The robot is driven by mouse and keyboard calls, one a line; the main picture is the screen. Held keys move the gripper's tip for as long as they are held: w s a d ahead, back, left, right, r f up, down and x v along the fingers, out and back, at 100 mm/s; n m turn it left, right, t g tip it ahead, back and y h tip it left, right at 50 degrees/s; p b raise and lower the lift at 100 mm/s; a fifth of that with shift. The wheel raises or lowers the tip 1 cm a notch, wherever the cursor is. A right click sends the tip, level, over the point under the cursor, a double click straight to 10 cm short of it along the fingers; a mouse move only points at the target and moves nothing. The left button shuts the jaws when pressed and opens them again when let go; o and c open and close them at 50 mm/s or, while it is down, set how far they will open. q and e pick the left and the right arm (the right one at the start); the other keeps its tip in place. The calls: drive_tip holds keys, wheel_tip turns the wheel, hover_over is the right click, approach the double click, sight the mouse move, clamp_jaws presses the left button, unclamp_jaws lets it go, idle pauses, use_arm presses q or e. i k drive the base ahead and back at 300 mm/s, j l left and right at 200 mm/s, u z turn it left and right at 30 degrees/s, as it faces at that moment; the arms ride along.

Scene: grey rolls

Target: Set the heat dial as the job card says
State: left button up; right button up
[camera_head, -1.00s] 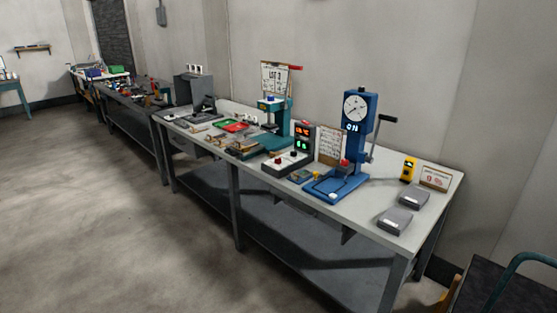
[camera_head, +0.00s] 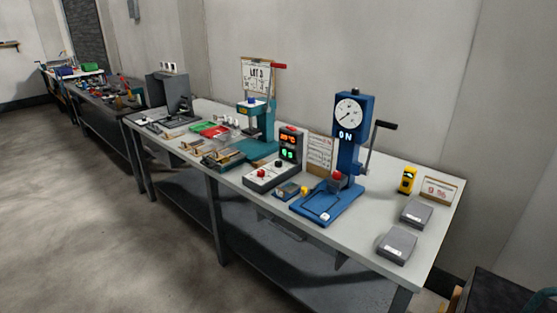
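A control box (camera_head: 272,174) with dark and red knobs on its sloped top sits on the workbench (camera_head: 392,175). Its upright display (camera_head: 288,145) shows a red-orange readout above a green one; the red digits are too small to read surely. A white card (camera_head: 255,75) reading "LOT 3" hangs behind the teal press (camera_head: 256,130). A second card (camera_head: 320,152) with small unreadable print stands between the control box and the blue press (camera_head: 345,150). Which of these is the job card I cannot tell. Neither of my grippers is in view.
Two grey boxes (camera_head: 398,243), a yellow device (camera_head: 407,180) and a small sign (camera_head: 439,190) stand at the right. Open floor (camera_head: 80,220) lies in front of the bench.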

sight(260, 173)
drive_tip(key=i+j+z, duration=0.15)
drive_tip(key=i, duration=0.25)
drive_tip(key=i+z, duration=0.15)
drive_tip(key=i, duration=0.25)
drive_tip(key=i+j+z, duration=0.15)
drive_tip(key=i, duration=0.25)
drive_tip(key=j, duration=0.1)
